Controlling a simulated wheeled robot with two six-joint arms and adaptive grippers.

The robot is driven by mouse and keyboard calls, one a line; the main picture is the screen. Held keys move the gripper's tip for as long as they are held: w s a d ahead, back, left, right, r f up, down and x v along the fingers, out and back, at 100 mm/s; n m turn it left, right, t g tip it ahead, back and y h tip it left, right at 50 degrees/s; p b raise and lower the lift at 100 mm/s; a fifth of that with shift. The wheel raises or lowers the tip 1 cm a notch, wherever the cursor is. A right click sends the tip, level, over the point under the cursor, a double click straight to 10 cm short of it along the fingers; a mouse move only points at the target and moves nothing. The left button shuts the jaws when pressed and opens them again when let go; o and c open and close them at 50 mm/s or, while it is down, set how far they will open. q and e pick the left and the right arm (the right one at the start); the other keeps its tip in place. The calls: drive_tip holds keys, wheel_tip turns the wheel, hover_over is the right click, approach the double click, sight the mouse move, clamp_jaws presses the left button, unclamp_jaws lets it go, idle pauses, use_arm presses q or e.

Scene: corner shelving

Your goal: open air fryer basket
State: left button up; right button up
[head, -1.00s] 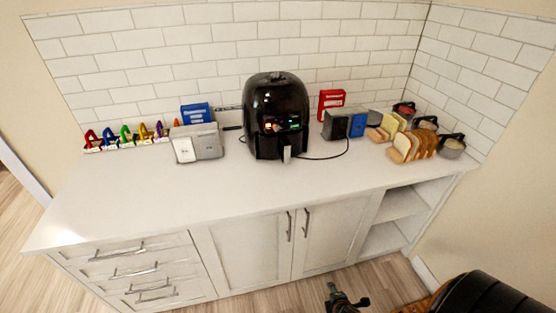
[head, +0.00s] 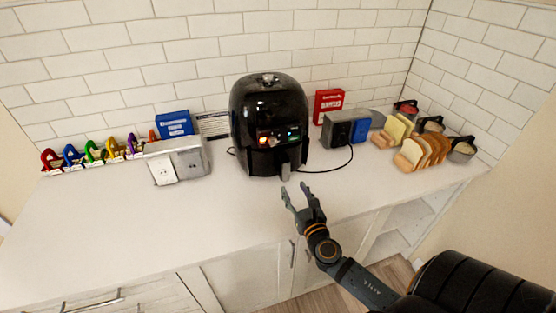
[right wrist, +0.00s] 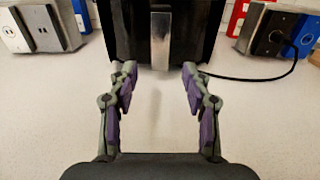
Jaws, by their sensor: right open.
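A black air fryer (head: 268,112) stands on the white counter against the tiled wall. Its basket front looks shut, with a short grey handle (head: 286,171) sticking out low at the front. My right gripper (head: 298,188) is open and empty just in front of the handle, over the counter. In the right wrist view, the air fryer (right wrist: 120,30) fills the top middle. The handle (right wrist: 160,40) hangs centred beyond the two spread fingers of my right gripper (right wrist: 158,95), apart from them. My left gripper is not in view.
A grey outlet box (head: 177,163) stands left of the air fryer, and another (head: 340,131) stands right, with a black cord (head: 335,168) on the counter. Bread slices (head: 425,150) and pots (head: 461,150) sit farther right. The front counter (head: 170,225) is clear.

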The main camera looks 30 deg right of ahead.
sight(286, 172)
drive_tip(key=shift+s+r, duration=0.1)
drive_tip(key=shift+r, duration=0.05)
drive_tip(key=shift+s+r+p, duration=0.25)
drive_tip(key=shift+r+p, duration=0.05)
drive_tip(key=shift+r, duration=0.35)
drive_tip(key=x, duration=0.3)
drive_tip(key=shift+w+p, duration=0.25)
drive_tip(key=shift+p, duration=0.15)
drive_tip(key=x, duration=0.2)
drive_tip(key=shift+w+d+f, duration=0.1)
drive_tip(key=shift+w+f, duration=0.1)
drive_tip(key=shift+w, duration=0.05)
drive_tip(key=x, duration=0.3)
drive_tip(key=shift+w+f, duration=0.1)
drive_tip(key=shift+w, duration=0.2)
drive_tip(key=c, duration=0.7)
drive_tip(key=shift+c, duration=1.4)
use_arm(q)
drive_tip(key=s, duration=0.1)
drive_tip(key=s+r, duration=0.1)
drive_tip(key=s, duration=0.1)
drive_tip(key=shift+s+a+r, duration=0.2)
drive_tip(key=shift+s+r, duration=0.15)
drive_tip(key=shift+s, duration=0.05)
use_arm(e)
clamp_jaws()
